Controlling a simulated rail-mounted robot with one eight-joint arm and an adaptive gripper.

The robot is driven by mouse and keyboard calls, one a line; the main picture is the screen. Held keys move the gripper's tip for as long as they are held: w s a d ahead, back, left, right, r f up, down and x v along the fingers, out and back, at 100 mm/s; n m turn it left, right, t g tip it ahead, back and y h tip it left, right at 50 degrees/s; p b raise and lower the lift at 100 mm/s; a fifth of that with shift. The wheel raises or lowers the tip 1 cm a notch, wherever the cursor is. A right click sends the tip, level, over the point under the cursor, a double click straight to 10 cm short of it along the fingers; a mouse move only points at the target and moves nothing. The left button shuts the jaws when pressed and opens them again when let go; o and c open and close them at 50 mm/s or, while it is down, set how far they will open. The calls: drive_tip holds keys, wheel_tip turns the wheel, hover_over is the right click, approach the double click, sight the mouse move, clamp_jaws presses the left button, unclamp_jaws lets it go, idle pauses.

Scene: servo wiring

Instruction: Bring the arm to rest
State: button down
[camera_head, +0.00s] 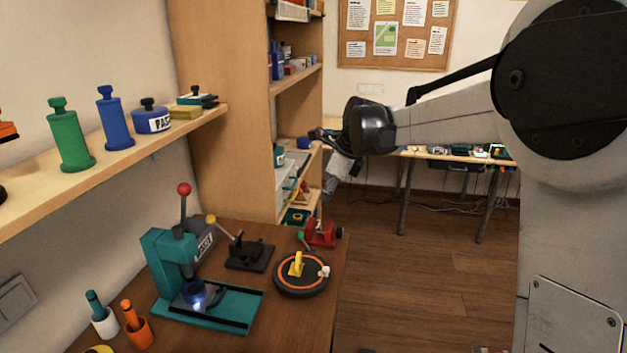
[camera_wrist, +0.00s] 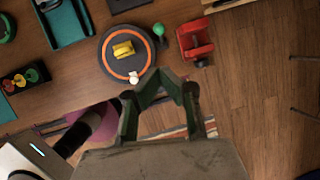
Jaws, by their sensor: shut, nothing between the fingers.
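My gripper (camera_wrist: 160,82) is shut with nothing between its fingers. In the wrist view it points down over the front edge of the wooden workbench, close to a round black turntable with an orange ring (camera_wrist: 126,54), without visibly touching it. In the head view my arm reaches in from the right, and its grey gripper body (camera_head: 341,168) hangs in the air beside the shelf unit, above and beyond the bench. The fingertips are small and hard to make out there.
The workbench (camera_head: 215,335) holds a teal press (camera_head: 165,262), a black fixture (camera_head: 249,254), the turntable (camera_head: 301,275) and a red device (camera_head: 321,233). A wooden shelf unit (camera_head: 232,110) stands close to the gripper. The floor (camera_head: 430,270) is open.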

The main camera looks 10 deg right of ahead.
drive_tip(key=s+d+r+n+t+h, duration=0.1)
drive_tip(key=s+d+r+n, duration=0.15)
drive_tip(key=s+n, duration=0.55)
drive_tip(key=s+d+r+n+t+h, duration=0.1)
drive_tip(key=s+d+r+n, duration=0.15)
drive_tip(key=s, duration=0.85)
drive_tip(key=s+d+f+n+t, duration=0.1)
drive_tip(key=s+f+n, duration=0.2)
drive_tip(key=s+n, duration=0.3)
drive_tip(key=s+d+f+n+t+h, duration=0.1)
drive_tip(key=s+f+n, duration=0.2)
drive_tip(key=s, duration=0.9)
drive_tip(key=n, duration=0.3)
drive_tip(key=shift+s+d+n, duration=0.15)
drive_tip(key=shift+d+n, duration=0.15)
drive_tip(key=shift+n, duration=0.05)
drive_tip(key=c, duration=2.4)
unclamp_jaws()
